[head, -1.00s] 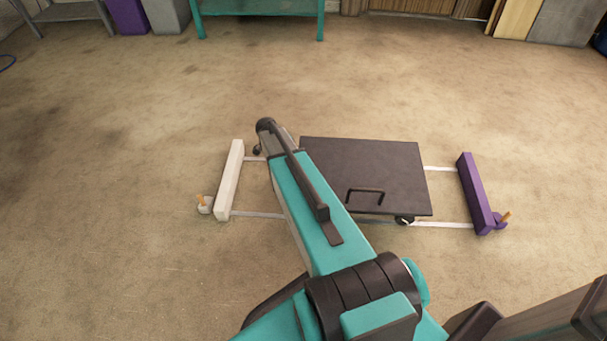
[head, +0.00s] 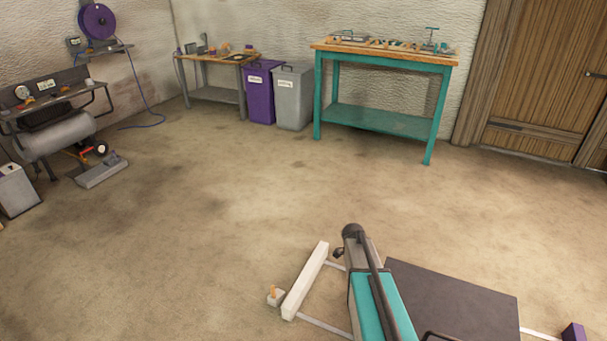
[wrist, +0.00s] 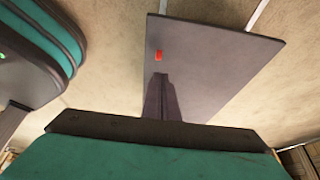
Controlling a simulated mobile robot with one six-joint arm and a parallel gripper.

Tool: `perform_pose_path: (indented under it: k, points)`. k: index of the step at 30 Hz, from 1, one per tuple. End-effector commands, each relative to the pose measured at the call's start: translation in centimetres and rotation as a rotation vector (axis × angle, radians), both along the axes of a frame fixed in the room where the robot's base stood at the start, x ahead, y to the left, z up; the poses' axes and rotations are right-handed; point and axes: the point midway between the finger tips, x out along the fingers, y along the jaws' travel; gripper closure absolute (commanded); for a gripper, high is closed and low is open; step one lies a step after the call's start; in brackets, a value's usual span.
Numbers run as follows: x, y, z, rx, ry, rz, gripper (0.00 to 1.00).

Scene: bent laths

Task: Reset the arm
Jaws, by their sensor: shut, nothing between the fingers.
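My gripper (wrist: 160,98) shows in the wrist view with its dark fingers together and nothing between them. It points toward a dark flat panel (wrist: 215,70), and a small red piece (wrist: 158,55) shows just beyond the fingertips. I cannot tell whether that piece lies on the panel. In the head view my teal arm (head: 385,300) stands at the lower right in front of the dark panel (head: 455,300). The gripper itself does not show there.
A white bar (head: 305,281) and a purple block (head: 573,332) flank the panel, low on the floor. A teal workbench (head: 378,120), a purple bin (head: 259,95), a grey bin (head: 293,97) and a compressor (head: 60,132) line the walls. The middle floor is clear.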

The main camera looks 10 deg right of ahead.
Motion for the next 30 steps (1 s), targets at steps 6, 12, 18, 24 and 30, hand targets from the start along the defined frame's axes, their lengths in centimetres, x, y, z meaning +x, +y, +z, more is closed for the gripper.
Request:
perform_pose_path:
  k: [6, 12, 18, 24, 30]
  points:
    - [0.0, 1.2, 0.8, 0.003, 0.011, 0.020, 1.00]
    - [-2.2, 4.4, 0.4, 0.019, 0.069, 0.063, 1.00]
    - [-6.8, 8.9, -0.4, 0.066, 0.141, 0.116, 1.00]
    - [-12.2, 13.2, -1.0, 0.173, 0.239, 0.276, 1.00]
    - [-17.4, 16.8, -1.2, 0.319, 0.338, 0.508, 1.00]
